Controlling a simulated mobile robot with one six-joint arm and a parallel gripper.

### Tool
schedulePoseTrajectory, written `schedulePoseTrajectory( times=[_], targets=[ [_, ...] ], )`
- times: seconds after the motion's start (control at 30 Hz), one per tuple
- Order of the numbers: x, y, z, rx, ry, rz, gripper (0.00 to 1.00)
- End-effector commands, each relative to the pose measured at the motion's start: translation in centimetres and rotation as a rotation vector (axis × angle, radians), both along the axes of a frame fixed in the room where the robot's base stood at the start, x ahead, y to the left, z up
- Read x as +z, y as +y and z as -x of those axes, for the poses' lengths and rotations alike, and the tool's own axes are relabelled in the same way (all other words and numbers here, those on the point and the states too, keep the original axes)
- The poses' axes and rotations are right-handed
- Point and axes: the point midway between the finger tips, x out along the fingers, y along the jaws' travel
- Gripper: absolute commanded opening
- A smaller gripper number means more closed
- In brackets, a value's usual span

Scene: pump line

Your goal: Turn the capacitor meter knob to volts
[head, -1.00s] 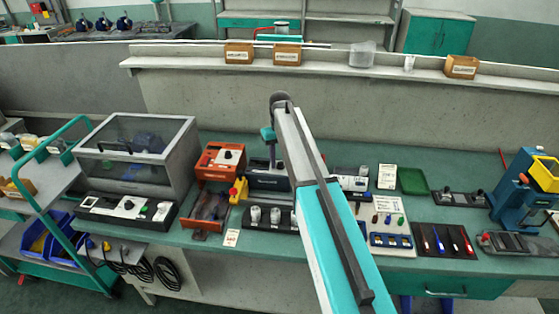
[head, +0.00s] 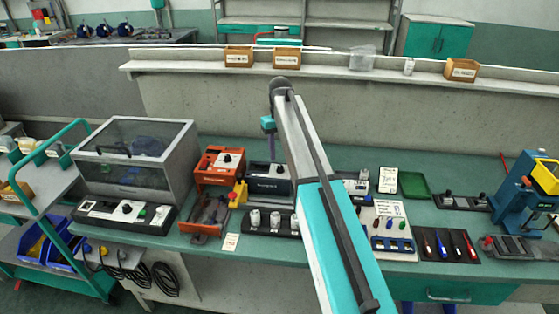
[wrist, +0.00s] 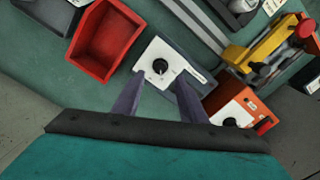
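A dark meter box with a white face and a round black knob (wrist: 160,67) lies ahead of my gripper in the wrist view. It looks like the capacitor meter (wrist: 182,62); its printed label and dial marks are too small to read. My gripper (wrist: 158,82) is open, its two fingers apart and empty, with the knob between and just beyond the tips. No contact with the knob is visible. In the head view my gripper (head: 269,133) hangs above a dark box (head: 266,186) on the bench, partly hidden by my arm.
An orange box (wrist: 238,101) with its own knob stands close to the right finger. A red bin (wrist: 104,40) is at the left, and a yellow device (wrist: 262,47) at the upper right. In the head view, a clear-lidded cabinet (head: 135,158) stands left.

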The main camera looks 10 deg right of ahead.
Motion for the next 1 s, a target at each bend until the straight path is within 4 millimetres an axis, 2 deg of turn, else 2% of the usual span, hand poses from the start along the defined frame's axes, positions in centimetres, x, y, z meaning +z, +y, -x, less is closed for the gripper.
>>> schedulePoseTrajectory(
  times=[0.4, 0.6, 1.0],
  targets=[
    [5.5, 0.0, -0.1, 0.0, -0.002, 0.001, 0.38],
    [7.3, 0.0, -0.1, 0.0, -0.002, 0.001, 0.38],
    [8.0, 0.1, 0.0, 0.0, 0.0, 0.0, 0.38]
  ],
)
